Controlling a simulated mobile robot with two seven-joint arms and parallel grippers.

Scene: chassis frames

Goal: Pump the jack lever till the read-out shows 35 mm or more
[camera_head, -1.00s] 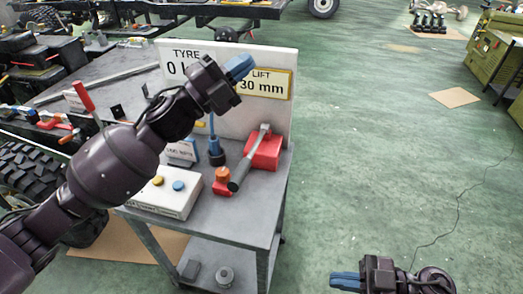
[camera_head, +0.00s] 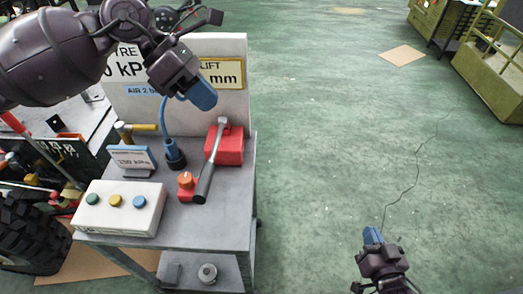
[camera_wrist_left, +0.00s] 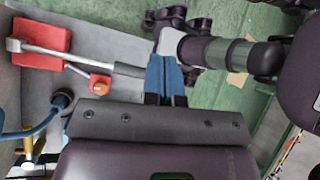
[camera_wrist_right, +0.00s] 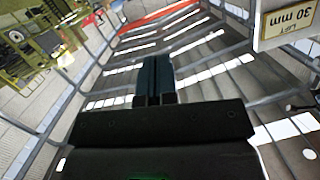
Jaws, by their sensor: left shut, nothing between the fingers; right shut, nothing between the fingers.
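The red jack (camera_head: 229,148) stands on the grey cart top, and its grey lever with a dark grip (camera_head: 204,184) slants down toward the front edge. It also shows in the left wrist view (camera_wrist_left: 42,42). My left gripper (camera_head: 203,96) is shut and empty, above and behind the grip, and it hides part of the lift read-out (camera_head: 222,73) in the head view. The read-out shows 30 mm in the right wrist view (camera_wrist_right: 291,28). My right gripper (camera_head: 373,236) is shut and empty, out over the floor to the right of the cart.
A white box with three buttons (camera_head: 119,208) sits at the cart's front left. An orange knob on a red base (camera_head: 186,181) stands close beside the lever grip. A blue plug with a cable (camera_head: 174,155) is left of the jack.

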